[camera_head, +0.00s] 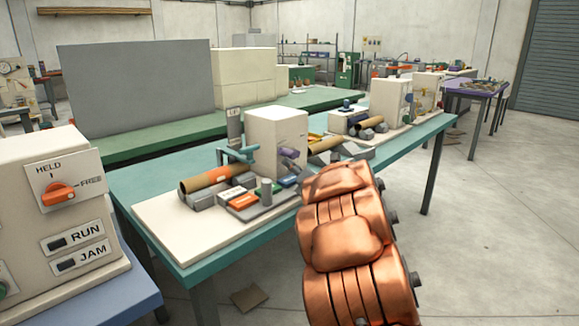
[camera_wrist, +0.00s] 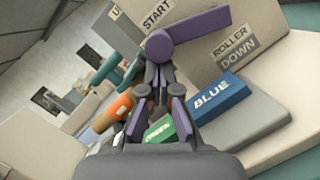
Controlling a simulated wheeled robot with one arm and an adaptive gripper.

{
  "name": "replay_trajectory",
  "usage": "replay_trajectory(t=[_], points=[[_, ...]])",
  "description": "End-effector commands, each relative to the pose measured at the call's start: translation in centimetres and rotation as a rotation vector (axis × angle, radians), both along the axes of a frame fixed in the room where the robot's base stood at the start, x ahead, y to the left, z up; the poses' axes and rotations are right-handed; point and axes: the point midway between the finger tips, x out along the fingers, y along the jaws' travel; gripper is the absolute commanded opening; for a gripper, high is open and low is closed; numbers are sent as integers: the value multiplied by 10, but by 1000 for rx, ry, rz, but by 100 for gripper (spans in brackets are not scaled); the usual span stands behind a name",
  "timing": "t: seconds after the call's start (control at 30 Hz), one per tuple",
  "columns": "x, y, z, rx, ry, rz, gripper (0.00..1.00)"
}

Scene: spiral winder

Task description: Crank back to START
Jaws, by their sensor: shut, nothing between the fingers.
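The purple crank (camera_wrist: 196,31) is on the pale face of the winder (camera_head: 270,138). Its rounded end is at lower left and its arm points right and slightly up in the wrist view. The START label (camera_wrist: 157,14) is just above the crank. In the head view, the crank (camera_head: 290,153) shows small on the box's right side. My gripper (camera_wrist: 157,75) is shut and empty, its tips just below the crank's rounded end in the wrist view. I cannot tell whether they touch it. In the head view my copper arm is in front and the gripper is not clear.
A ROLLER DOWN label (camera_wrist: 235,48) is right of the crank. A blue block marked BLUE (camera_wrist: 219,97), a green block (camera_wrist: 160,130) and an orange part (camera_wrist: 112,112) lie below it. A brown tube (camera_head: 212,178) lies on the teal table's board.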

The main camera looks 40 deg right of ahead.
Motion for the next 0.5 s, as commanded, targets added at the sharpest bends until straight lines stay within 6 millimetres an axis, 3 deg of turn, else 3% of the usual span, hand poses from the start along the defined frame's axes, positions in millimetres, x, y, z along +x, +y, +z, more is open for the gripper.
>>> replay_trajectory(t=[0.5], points=[[-4, 30, -31, -2, -1, 2, 0]])
